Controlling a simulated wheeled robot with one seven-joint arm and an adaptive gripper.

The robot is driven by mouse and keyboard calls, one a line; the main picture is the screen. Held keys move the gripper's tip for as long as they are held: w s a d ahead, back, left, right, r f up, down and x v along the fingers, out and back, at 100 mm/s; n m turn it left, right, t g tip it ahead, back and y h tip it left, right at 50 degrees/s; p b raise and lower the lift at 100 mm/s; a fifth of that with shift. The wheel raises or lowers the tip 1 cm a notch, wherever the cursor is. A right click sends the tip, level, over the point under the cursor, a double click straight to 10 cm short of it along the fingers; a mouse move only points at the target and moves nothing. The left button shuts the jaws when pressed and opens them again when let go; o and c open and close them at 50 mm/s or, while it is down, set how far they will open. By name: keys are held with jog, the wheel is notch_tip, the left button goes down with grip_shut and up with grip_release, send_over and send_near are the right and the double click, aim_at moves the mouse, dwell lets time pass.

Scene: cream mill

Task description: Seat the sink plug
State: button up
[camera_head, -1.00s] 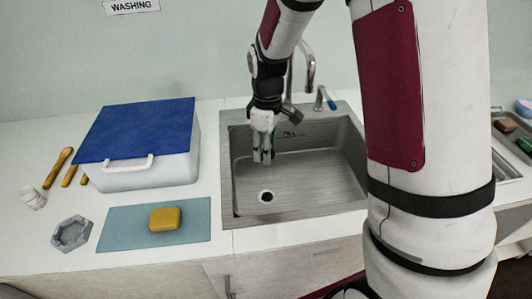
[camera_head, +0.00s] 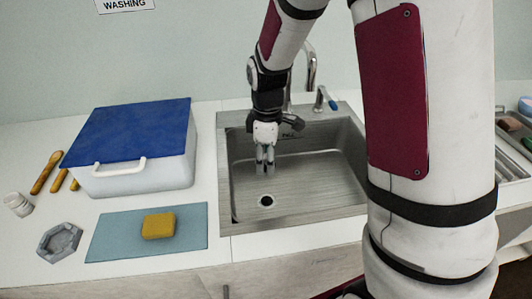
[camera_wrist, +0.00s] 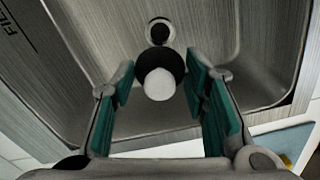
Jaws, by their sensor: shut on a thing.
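The sink plug shows in the wrist view as a black disc (camera_wrist: 148,62) with a pale rounded knob (camera_wrist: 160,85). It is between the teal-padded fingers of my gripper (camera_wrist: 162,88). My gripper (camera_head: 265,168) is shut on the plug and points down inside the sink basin (camera_head: 310,182), above its floor. The drain hole (camera_head: 266,201) is dark and uncovered; in the head view it shows just below the fingertips. In the wrist view the drain (camera_wrist: 159,31) lies just beyond the plug. The plug is too small to make out in the head view.
A faucet (camera_head: 311,70) and a blue-tipped lever (camera_head: 327,99) stand behind the basin. To the left are a blue-lidded box (camera_head: 130,135), a yellow sponge (camera_head: 158,226) on a blue mat (camera_head: 110,240), a grey dish (camera_head: 60,242) and wooden utensils (camera_head: 46,172).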

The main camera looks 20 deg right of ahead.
jog(key=b, duration=0.8)
send_near(267, 201)
jog(key=shift+f, duration=2.75)
jog(key=shift+f, duration=0.55)
jog(key=o, duration=1.6)
jog(key=shift+o, duration=0.2)
jog(key=shift+r, duration=0.1)
jog(key=shift+r+p, duration=1.2)
jog(key=shift+r, duration=0.25)
jog(key=shift+r, duration=0.1)
jog(key=shift+r+p, duration=1.2)
jog(key=shift+r, duration=0.2)
jog(key=shift+r, duration=0.1)
